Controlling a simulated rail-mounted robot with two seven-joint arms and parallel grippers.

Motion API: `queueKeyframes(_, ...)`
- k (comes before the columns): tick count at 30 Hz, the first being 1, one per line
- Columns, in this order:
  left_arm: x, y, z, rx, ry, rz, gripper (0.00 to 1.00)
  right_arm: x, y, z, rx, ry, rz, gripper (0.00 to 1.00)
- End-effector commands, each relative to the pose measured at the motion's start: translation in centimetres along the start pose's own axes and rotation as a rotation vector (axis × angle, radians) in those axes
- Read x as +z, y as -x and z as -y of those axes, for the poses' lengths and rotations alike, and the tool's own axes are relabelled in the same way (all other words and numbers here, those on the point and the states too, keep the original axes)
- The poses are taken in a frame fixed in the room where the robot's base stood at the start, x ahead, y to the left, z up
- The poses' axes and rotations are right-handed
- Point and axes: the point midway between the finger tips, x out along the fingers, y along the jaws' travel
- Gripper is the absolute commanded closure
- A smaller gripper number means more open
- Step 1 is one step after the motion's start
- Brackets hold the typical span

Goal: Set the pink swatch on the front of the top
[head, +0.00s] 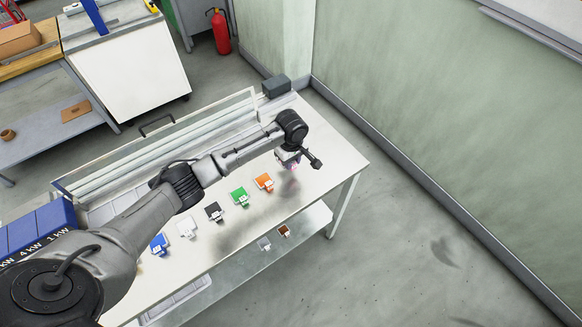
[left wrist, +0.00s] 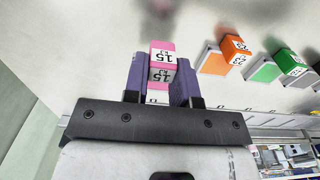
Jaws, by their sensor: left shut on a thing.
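My left gripper (head: 290,160) is over the right part of the pale table top (head: 335,165). It is shut on the pink swatch (left wrist: 162,48), a small block with "15" printed on it. The swatch sits between the two purple fingers in the left wrist view (left wrist: 161,82). In the head view only a little pink shows below the gripper. A blurred pink reflection lies on the top, apart from the swatch, so the swatch looks held above the surface. My right gripper is not in view.
Orange (head: 264,181), green (head: 239,196), black (head: 214,211), white (head: 187,228) and blue (head: 159,243) swatches stand in a row on the top. Grey (head: 264,243) and brown (head: 284,230) ones lie on the lower shelf (head: 318,219). The top's right end is clear.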

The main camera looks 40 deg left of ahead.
Motion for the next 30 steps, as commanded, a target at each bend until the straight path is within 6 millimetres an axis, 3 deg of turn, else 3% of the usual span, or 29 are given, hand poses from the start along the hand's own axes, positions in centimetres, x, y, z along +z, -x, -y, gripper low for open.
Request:
queueKeyframes(12, 0.0, -4.0, 0.1, -0.001, 0.001, -0.001, 0.99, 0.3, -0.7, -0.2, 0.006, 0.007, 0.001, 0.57)
queueKeyframes(24, 0.0, -4.3, 0.1, 0.000, 0.001, 0.000, 0.99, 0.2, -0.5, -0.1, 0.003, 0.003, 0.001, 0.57)
queueKeyframes(25, 0.0, -4.3, 0.1, 0.000, 0.001, -0.001, 0.72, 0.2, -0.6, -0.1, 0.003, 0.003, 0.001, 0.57)
queueKeyframes(30, 0.0, -4.2, 0.0, 0.000, 0.001, -0.001, 0.56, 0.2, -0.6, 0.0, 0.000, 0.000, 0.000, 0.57)
